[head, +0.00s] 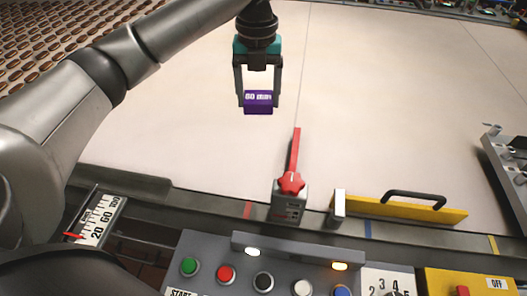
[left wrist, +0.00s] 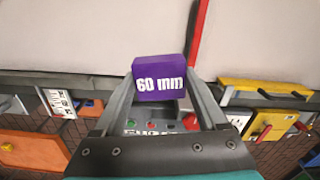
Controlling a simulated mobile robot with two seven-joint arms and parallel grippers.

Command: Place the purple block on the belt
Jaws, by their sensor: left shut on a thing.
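My left gripper (head: 259,98) is shut on the purple block (head: 258,105), which has white lettering. The left wrist view shows the block (left wrist: 159,75) between the fingertips, with "60 mm" on its face. The block is over the pale belt (head: 400,110) in the head view, beyond the red bar; I cannot tell whether it touches the surface. My right gripper is in neither view.
A red bar (head: 294,150) with a star knob (head: 291,183) reaches over the belt's near edge. A yellow guard with a black handle (head: 413,198) lies to its right. A button panel (head: 250,272) is in front. Wide belt areas are clear.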

